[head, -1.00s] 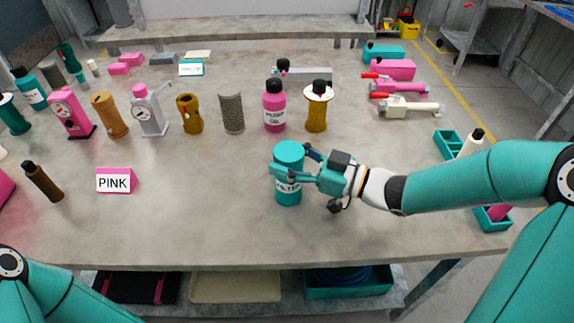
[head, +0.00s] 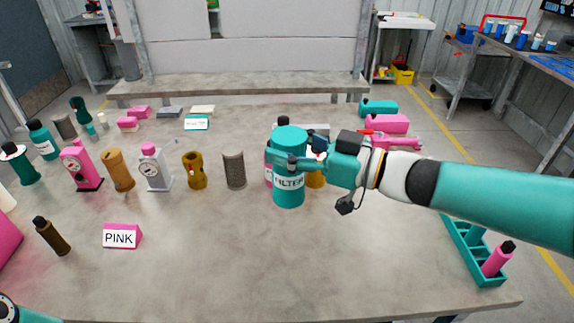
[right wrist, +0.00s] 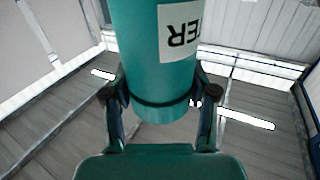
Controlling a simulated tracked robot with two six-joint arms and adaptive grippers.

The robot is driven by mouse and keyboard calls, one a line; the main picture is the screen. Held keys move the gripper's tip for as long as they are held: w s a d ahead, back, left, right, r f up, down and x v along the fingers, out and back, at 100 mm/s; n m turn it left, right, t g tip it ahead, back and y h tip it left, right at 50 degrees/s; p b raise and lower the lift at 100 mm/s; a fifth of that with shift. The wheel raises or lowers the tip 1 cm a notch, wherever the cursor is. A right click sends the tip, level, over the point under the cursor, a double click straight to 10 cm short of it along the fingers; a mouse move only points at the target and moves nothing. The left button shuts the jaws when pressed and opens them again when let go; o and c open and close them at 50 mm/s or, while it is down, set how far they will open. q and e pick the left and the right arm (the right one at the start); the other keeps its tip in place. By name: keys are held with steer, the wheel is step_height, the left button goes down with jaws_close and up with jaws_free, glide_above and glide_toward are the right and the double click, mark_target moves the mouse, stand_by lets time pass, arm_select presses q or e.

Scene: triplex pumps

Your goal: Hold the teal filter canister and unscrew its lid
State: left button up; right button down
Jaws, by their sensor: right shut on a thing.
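The teal filter canister (head: 288,190) is upright near the middle of the head view, with a white FILTER label. My right gripper (head: 298,161) is shut on its upper part, coming in from the right. The canister appears held above the table. In the right wrist view the canister (right wrist: 150,35) hangs inverted in the picture, with its lid (right wrist: 162,112) at the lower end past a dark seam. The fingers of the right gripper (right wrist: 158,100) lie on both sides near that seam. My left gripper is out of view.
Behind the canister, a pink bottle (head: 269,172) is mostly hidden. A grey mesh cylinder (head: 234,170) and a brown part (head: 194,172) stand to its left. A PINK sign (head: 121,236) stands front left, and a teal rack (head: 463,241) front right. The table's front middle is clear.

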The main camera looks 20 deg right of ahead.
steer(key=shift+r, duration=0.75)
steer(key=c, duration=1)
jaws_free()
jaws_close()
